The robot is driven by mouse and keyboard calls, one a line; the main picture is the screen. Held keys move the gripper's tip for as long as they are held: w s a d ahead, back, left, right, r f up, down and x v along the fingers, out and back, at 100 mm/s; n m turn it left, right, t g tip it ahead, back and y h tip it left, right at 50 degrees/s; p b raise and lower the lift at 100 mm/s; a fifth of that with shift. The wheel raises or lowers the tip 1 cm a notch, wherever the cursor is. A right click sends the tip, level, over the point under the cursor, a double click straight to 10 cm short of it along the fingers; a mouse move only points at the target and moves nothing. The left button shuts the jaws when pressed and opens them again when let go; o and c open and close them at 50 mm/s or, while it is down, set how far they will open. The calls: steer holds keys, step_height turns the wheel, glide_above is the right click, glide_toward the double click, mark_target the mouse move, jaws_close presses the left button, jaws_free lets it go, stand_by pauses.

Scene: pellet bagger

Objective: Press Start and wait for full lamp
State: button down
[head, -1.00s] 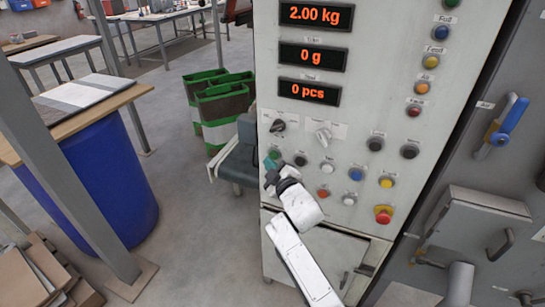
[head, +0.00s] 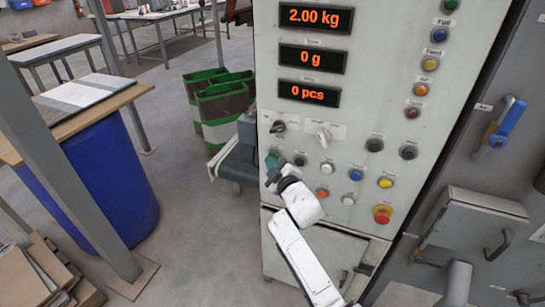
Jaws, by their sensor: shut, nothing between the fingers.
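The control panel (head: 340,130) stands upright in front of me, with red-lit displays reading 2.00 kg (head: 315,16), 0 g (head: 312,58) and 0 pcs (head: 308,92). My gripper (head: 271,162) is shut and empty at the lower left of the panel. It is at or just below a green button (head: 275,153), which it partly covers. I cannot tell whether the fingertips touch the button, and its label is too small to read. The blue lamp (head: 438,35) under the label that looks like "Full" is in the lamp column at right and does not look brightly lit.
More buttons sit right of my gripper, including a red mushroom button (head: 382,214) on a yellow base. Two selector knobs (head: 323,134) are above. A blue-handled lever (head: 507,122) is on the grey cabinet at right. A blue drum (head: 110,175) stands left, with open floor between.

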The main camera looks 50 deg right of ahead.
steer(key=shift+d+r, duration=0.1)
steer(key=shift+d, duration=0.1)
stand_by(0.4)
steer(key=shift+s+a+b, duration=0.25)
steer(key=shift+a+b, duration=0.15)
steer(key=shift+a, duration=0.3)
steer(key=s+a+b, duration=0.2)
steer(key=a+b, duration=0.2)
steer(key=a, duration=0.1)
steer(key=shift+a, duration=0.35)
